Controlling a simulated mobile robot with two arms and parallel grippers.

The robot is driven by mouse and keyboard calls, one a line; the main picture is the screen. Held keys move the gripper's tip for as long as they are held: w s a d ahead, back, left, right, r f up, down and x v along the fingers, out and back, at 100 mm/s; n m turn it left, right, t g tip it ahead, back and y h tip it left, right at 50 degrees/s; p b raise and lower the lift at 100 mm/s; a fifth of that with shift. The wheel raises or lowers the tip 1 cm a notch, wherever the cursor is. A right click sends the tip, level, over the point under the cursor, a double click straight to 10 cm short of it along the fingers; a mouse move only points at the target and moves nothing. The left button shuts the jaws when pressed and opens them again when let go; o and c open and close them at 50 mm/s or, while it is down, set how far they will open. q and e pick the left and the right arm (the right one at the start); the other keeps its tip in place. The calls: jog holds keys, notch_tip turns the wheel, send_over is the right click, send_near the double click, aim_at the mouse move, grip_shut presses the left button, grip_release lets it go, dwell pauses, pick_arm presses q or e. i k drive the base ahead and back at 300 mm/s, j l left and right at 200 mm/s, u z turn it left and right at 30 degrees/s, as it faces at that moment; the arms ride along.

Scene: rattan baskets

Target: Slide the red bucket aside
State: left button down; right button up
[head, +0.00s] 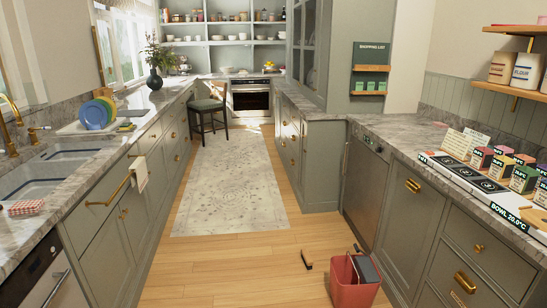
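The red bucket (354,283) stands on the wooden floor at the lower right, close to the front of the right-hand cabinets. A dark grey flat thing (366,268) sticks up out of its opening, and what else is inside is hidden. No gripper of mine shows clearly in the head view. I cannot tell what the small dark piece with a tan part (307,260) just left of the bucket is.
Grey-green cabinets with marble counters line both sides. A dishwasher-like metal panel (364,190) is behind the bucket. Bare wooden floor (235,262) lies left of the bucket, with a patterned rug (230,190) beyond. A dark stool (208,112) stands farther back.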

aim_at(356, 279)
jog(key=i+z, duration=0.15)
jog(key=i, duration=0.3)
jog(key=i+j+z, duration=0.15)
jog(key=i, duration=0.35)
jog(key=i+j+z, duration=0.15)
jog(key=i, duration=0.3)
jog(key=i+j+z, duration=0.15)
jog(key=i, duration=0.3)
